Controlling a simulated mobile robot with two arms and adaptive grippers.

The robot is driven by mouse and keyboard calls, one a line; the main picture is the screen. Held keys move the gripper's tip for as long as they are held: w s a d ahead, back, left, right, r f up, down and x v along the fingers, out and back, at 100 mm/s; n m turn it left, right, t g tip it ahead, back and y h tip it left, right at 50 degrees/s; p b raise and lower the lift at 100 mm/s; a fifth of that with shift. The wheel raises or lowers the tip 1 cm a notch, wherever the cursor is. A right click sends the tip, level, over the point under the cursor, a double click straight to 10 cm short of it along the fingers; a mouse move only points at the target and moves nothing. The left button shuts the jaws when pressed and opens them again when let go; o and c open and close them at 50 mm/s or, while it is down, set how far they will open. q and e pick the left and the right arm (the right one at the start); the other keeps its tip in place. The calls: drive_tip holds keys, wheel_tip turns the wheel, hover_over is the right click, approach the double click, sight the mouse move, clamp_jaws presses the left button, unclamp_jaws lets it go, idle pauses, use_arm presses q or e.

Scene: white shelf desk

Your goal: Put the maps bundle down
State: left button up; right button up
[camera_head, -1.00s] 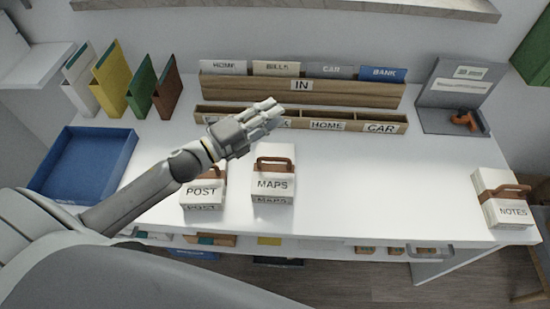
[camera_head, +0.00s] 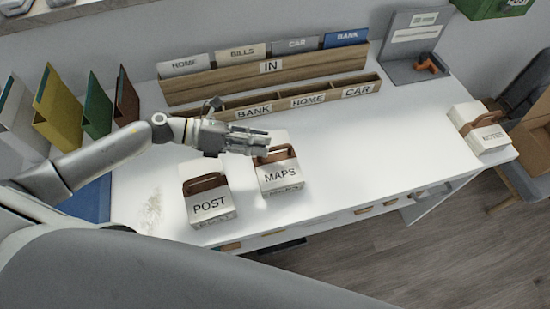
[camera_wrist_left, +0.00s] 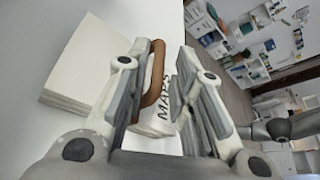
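The maps bundle (camera_head: 280,172) is a white block with a brown strap handle and a MAPS label, standing on the white desk. My left gripper (camera_head: 262,143) is over its back edge, by the handle. In the left wrist view the fingers of my left gripper (camera_wrist_left: 163,58) are apart, with the brown handle (camera_wrist_left: 155,75) of the maps bundle between them. The left finger is close to the handle; whether it touches I cannot tell. The right finger stands apart from it. My right gripper is in neither view.
The POST bundle (camera_head: 209,199) stands just left of the maps bundle. Behind are a wooden IN rack (camera_head: 190,88) and a lower divided rack (camera_head: 290,104). The NOTES bundle (camera_head: 478,128) is at the right end. The desk (camera_head: 365,140) between maps and notes is clear.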

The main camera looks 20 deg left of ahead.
sight(275, 157)
use_arm(q)
drive_tip(key=p+x, duration=0.1)
drive_tip(key=x, duration=0.3)
drive_tip(key=shift+w+d, duration=0.1)
drive_tip(key=shift+d, duration=0.15)
drive_tip(key=shift+w+d+f, duration=0.15)
drive_tip(key=shift+d+f, duration=0.05)
drive_tip(key=shift+d, duration=0.2)
drive_tip(key=c, duration=0.4)
clamp_jaws()
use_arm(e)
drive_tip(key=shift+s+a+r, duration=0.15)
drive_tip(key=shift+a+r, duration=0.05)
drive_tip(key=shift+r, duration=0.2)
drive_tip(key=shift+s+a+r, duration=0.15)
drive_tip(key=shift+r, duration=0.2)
use_arm(q)
drive_tip(key=shift+r, duration=0.1)
